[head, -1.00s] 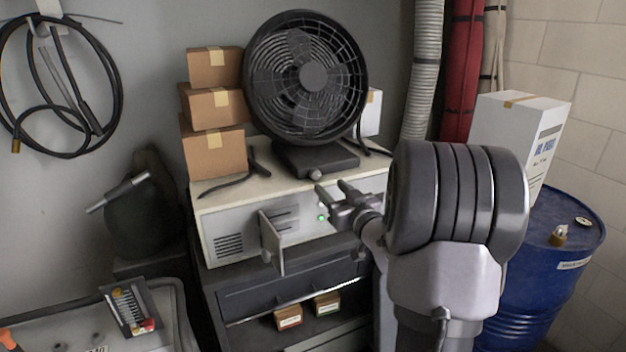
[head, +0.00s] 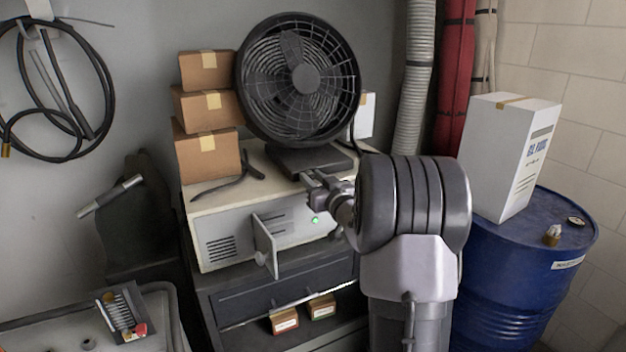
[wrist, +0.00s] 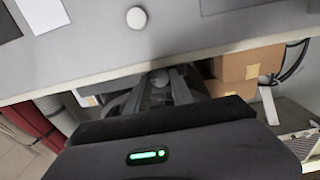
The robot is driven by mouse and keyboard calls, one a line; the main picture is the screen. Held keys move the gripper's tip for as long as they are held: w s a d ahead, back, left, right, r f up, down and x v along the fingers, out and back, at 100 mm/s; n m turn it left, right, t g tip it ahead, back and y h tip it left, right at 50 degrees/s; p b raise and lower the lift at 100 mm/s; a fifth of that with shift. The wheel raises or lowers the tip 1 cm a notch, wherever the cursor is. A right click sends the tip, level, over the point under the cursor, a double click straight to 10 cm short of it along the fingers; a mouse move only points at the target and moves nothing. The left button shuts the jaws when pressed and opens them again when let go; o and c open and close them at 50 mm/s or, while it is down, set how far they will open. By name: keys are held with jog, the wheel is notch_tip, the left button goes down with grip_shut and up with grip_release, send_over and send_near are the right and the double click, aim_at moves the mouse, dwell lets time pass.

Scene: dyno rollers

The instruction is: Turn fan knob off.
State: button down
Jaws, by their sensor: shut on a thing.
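The black fan (head: 300,78) stands upright on the pale top of a cabinet, with its flat dark base (head: 308,160) below it. My gripper (head: 312,181) reaches to the front edge of that base and is shut on the fan knob. The knob is hidden by the fingers in the head view. In the wrist view, which appears upside down, the small round grey knob (wrist: 160,79) shows between the fingers of my gripper (wrist: 163,86). I cannot tell the knob's turned position.
Several brown boxes (head: 207,110) are stacked left of the fan. Below the gripper, the cabinet front (head: 226,246) has a small panel (head: 264,246) sticking out and a green light (head: 315,220). A blue drum (head: 520,275) with a white box (head: 508,155) stands to the right.

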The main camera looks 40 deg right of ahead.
jog(key=n+b, duration=0.3)
jog(key=shift+a+b, duration=0.1)
jog(key=shift+b, duration=0.2)
jog(key=c, duration=1.1)
grip_release()
jog(key=shift+c, duration=0.2)
jog(key=p+v, duration=0.2)
jog(key=v, duration=1.5)
jog(key=shift+s+p, duration=0.25)
jog(key=shift+p, duration=0.1)
